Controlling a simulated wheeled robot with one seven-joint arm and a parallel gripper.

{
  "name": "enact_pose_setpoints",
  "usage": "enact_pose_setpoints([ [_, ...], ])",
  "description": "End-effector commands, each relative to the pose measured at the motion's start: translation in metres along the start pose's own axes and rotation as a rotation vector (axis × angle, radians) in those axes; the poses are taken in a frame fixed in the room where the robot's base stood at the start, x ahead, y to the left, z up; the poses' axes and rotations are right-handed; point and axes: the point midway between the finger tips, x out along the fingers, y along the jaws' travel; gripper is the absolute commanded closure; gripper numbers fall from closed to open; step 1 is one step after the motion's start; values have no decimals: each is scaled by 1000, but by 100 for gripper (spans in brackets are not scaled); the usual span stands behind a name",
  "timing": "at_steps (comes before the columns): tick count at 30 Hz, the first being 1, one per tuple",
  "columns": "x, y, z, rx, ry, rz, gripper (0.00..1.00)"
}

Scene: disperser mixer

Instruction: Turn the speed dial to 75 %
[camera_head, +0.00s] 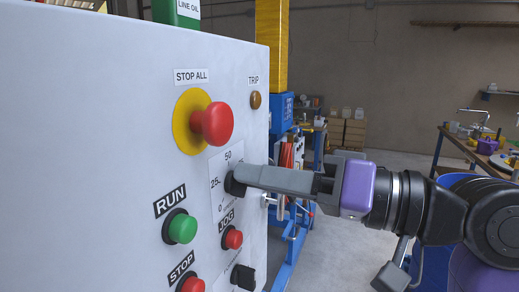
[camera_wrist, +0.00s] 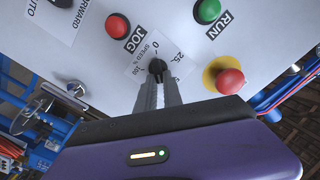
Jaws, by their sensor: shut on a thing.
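The speed dial is a small black knob (camera_head: 233,185) on a white scale plate on the grey-white control panel (camera_head: 130,100). The marks 0, 25 and 50 show in the head view; my fingers cover the plate's right part. My gripper (camera_head: 241,180) reaches in from the right, with its fingertips at the knob. In the wrist view the knob (camera_wrist: 157,66) sits between the tips of my gripper (camera_wrist: 158,80), which is shut on it. I cannot tell which mark the knob points to.
A red STOP ALL mushroom button (camera_head: 215,124) juts out just above the dial. A green RUN button (camera_head: 181,228), a red JOG button (camera_head: 232,239), a red STOP button (camera_head: 191,285) and a black selector (camera_head: 243,277) lie around and below. Open floor lies right of the panel.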

Motion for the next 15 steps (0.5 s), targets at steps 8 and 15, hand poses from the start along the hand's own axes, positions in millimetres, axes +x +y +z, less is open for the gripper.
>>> enact_pose_setpoints([
  [8, 0, 0, -4, 248, 1, 1, 100],
  [15, 0, 3, -2, 402, 2, 1, 100],
])
